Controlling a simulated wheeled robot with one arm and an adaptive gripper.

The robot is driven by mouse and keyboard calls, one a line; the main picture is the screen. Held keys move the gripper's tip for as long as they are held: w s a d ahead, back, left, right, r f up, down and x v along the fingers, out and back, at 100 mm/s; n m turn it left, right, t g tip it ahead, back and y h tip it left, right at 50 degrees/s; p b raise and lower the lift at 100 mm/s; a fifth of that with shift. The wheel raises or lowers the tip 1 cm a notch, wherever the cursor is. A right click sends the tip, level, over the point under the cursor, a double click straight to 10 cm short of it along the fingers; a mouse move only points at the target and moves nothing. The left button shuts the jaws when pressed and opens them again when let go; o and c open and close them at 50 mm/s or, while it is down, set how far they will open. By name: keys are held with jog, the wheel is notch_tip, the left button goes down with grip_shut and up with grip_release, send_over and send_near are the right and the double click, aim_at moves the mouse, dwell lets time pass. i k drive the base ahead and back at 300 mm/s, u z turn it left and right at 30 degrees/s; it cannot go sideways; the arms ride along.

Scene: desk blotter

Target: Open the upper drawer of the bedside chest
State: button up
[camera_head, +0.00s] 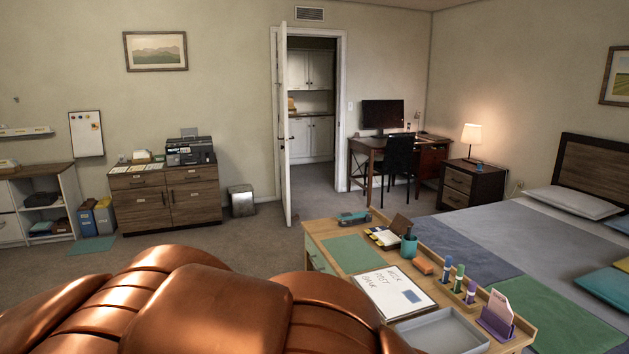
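The bedside chest (491,186) stands at the far right, beside the head of the bed and under a lit lamp. It has a dark frame and lighter wood drawer fronts facing left. Its upper drawer (458,180) looks closed, with a small handle on the front. The lower drawer (455,197) looks closed too. My gripper is not in view. Large copper-coloured parts of my own body fill the lower left and centre, far from the chest.
A desk (322,231) with a blotter, papers, pens and a grey tray stands close in front on the right. The bed (535,235) lies beyond it. A black chair (399,158) stands left of the chest. Carpet (255,237) is free around the open door.

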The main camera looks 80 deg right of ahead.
aim_at(461, 181)
jog(key=z, duration=2.4)
jog(key=i, duration=6.35)
jog(key=z, duration=2.3)
jog(key=i, duration=0.3)
jog(key=z, duration=0.2)
